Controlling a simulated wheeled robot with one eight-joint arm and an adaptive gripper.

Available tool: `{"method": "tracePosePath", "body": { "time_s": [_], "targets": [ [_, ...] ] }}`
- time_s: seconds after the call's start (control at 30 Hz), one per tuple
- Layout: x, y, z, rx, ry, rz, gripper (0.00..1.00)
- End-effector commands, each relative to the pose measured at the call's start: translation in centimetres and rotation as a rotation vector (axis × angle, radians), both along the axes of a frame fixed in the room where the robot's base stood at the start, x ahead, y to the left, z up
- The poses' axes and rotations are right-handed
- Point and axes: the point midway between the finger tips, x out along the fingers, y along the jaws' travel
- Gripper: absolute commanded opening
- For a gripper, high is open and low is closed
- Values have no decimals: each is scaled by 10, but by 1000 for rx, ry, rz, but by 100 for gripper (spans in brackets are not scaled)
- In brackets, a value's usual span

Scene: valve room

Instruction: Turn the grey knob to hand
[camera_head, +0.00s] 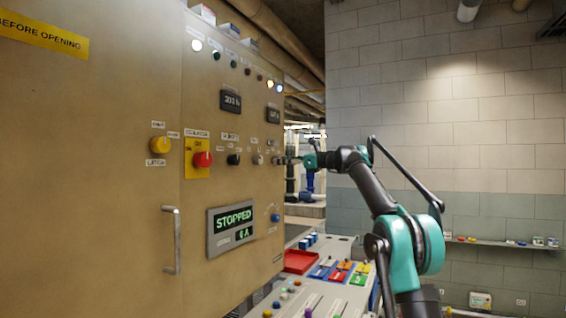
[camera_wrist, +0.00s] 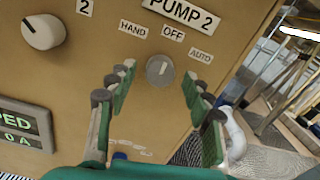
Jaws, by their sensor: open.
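The grey knob (camera_wrist: 160,70) is on the tan panel in the wrist view, below the labels HAND (camera_wrist: 132,28), OFF (camera_wrist: 172,33) and AUTO (camera_wrist: 201,55), under a PUMP 2 plate (camera_wrist: 182,12). Its pale pointer mark points up, roughly toward OFF. My gripper (camera_wrist: 158,84) is open, with its green fingers on either side of the knob in the picture. I cannot tell whether they touch it. In the head view my gripper (camera_head: 290,160) is at the panel's right edge, where the small knobs are too small to tell apart.
A white knob (camera_wrist: 43,32) is left of my gripper. A console (camera_head: 318,300) with coloured switches and a red tray (camera_head: 299,262) lies below.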

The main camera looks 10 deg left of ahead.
Motion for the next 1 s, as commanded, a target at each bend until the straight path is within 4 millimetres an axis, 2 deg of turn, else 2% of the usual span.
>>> {"method": "tracePosePath", "body": {
  "time_s": [0.33, 0.73, 1.0],
  "targets": [
    [2, 4, 0, 0, 0, 0, 51],
    [1, 4, 0, 0, 0, 0, 2],
    [1, 4, 0, -9, -23, 0, 1]
  ]
}}
